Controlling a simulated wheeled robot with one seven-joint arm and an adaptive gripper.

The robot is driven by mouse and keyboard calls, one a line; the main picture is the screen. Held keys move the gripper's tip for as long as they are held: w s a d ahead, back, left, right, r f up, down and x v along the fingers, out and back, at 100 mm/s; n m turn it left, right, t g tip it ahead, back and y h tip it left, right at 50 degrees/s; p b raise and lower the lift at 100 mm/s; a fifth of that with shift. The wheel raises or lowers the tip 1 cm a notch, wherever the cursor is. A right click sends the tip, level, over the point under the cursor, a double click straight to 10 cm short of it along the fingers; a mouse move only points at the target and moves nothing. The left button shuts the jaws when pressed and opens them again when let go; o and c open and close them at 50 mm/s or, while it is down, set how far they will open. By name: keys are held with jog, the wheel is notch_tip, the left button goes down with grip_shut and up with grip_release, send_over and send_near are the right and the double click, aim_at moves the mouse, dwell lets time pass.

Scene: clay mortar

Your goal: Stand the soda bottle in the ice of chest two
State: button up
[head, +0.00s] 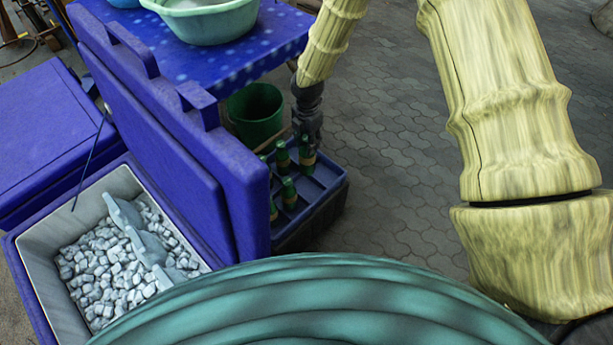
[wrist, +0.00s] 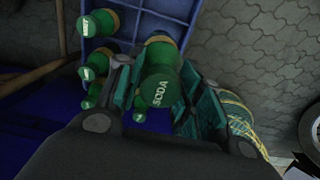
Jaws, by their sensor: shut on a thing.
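The soda bottle (wrist: 160,65), green with SODA on its cap, is between the jaws of my gripper (wrist: 162,100) in the wrist view. The jaws are shut on it, one finger on each side. Its cap looks larger and nearer than those of the other bottles; I cannot tell whether its base is clear of the crate. An open blue chest (head: 44,300) with a raised lid (head: 165,125) holds grey-white ice (head: 105,265) at the lower left. No number shows on it.
A blue crate (head: 325,180) with several green bottles (head: 289,190) stands behind the lid; it also shows in the wrist view (wrist: 160,22). A closed blue chest (head: 50,135) is at the left. A blue table (head: 180,60) bears a green basin (head: 210,22). A green bucket (head: 255,112) stands below.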

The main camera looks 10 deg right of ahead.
jog(key=shift+r+p, duration=1.7)
jog(key=shift+r, duration=0.75)
